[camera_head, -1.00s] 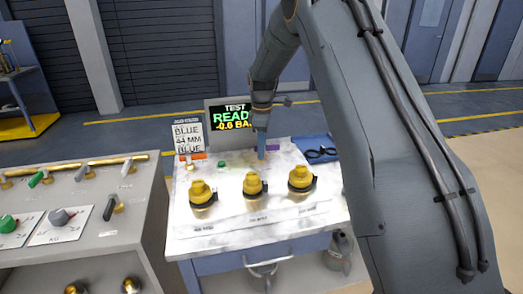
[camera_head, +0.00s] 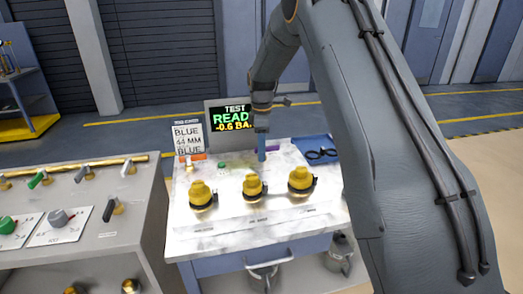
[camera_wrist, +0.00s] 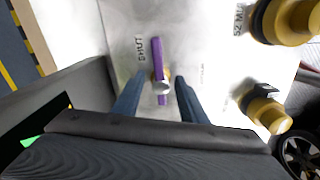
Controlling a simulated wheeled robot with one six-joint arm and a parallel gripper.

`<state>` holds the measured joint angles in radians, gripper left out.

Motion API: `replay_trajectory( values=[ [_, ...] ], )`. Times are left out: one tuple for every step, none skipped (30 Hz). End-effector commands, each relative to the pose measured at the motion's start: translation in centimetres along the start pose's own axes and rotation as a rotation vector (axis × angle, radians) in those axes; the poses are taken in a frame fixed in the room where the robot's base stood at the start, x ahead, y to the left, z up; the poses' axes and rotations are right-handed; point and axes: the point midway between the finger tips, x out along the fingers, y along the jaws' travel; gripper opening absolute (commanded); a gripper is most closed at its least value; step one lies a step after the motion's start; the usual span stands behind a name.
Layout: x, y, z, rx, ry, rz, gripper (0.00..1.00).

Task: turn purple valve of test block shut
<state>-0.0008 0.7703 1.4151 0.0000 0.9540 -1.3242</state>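The purple valve (camera_wrist: 157,58) has a straight bar handle with a silver hub and lies on the pale top of the test block (camera_head: 228,229). In the wrist view the bar runs up and down, with a "SHUT" label (camera_wrist: 141,50) just left of its upper part. My gripper (camera_wrist: 157,82) is open, one blue finger on each side of the handle near the hub, with gaps visible on both sides. In the head view my gripper (camera_head: 261,156) points down at the back of the block and partly hides the purple handle (camera_head: 273,150).
Several yellow capped fittings (camera_head: 252,185) stand at the front of the block. An orange handle (camera_head: 193,157), a green knob (camera_head: 222,164), a sign (camera_head: 187,137) and a screen (camera_head: 232,117) are behind them. A blue tray (camera_head: 316,150) lies right. A grey console (camera_head: 90,200) stands left.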

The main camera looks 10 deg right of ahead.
Motion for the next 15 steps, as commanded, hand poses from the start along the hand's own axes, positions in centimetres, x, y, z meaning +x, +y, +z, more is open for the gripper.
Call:
replay_trajectory(
  values=[
    [0.0, 0.0, 0.0, 0.0, 0.0, -0.001, 0.38],
    [0.1, 0.0, 0.0, 0.0, 0.0, -0.001, 0.38],
    [0.1, 0.0, 0.0, 0.001, 0.0, -0.001, 0.38],
    [0.1, 0.0, 0.0, 0.001, 0.0, -0.001, 0.38],
    [0.1, 0.0, 0.0, 0.001, 0.0, -0.001, 0.38],
    [0.0, 0.0, 0.0, 0.001, 0.0, -0.001, 0.38],
    [-0.2, 0.0, 0.0, 0.001, 0.0, 0.0, 0.38],
    [-0.3, 0.0, 0.0, 0.001, 0.0, 0.0, 0.38],
    [-0.7, 0.1, 0.0, 0.001, 0.0, 0.001, 0.38],
    [-1.0, 0.1, 0.0, 0.001, 0.0, 0.002, 0.38],
    [-1.4, 0.1, 0.0, 0.001, 0.0, 0.001, 0.38],
    [-2.1, 0.1, 0.0, 0.001, 0.001, 0.002, 0.38],
    [-2.6, 0.1, 0.0, 0.001, 0.001, 0.003, 0.38],
    [-3.1, 0.1, 0.0, 0.001, 0.0, 0.002, 0.38],
    [-3.8, 0.1, 0.0, 0.001, 0.001, 0.003, 0.38]
  ],
)
